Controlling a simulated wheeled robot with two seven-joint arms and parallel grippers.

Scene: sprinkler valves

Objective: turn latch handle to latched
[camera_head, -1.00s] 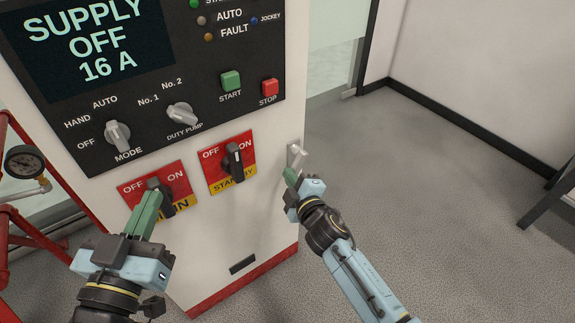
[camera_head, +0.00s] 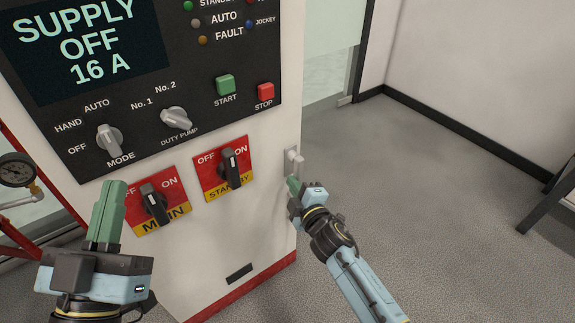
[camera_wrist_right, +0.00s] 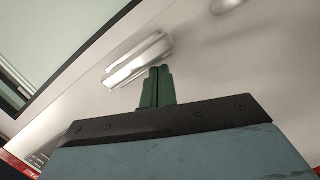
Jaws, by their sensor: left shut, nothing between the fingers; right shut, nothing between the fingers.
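The latch handle (camera_head: 294,162) is a small pale metal lever on the right edge of the white cabinet front in the head view. In the right wrist view the handle (camera_wrist_right: 138,60) is a bright silver bar lying at a slant just beyond the fingertips. My right gripper (camera_head: 293,184) is shut and empty, its green fingers right at the lower end of the handle; I cannot tell whether they touch. It also shows in the right wrist view (camera_wrist_right: 157,85). My left gripper (camera_head: 107,208) is shut and empty, in front of the cabinet, left of the MAIN switch.
The cabinet (camera_head: 235,235) carries the MAIN switch (camera_head: 155,204), the STANDBY switch (camera_head: 231,167), knobs and buttons. A red pipe frame with a gauge (camera_head: 16,170) stands at the left. The floor right of the cabinet is open.

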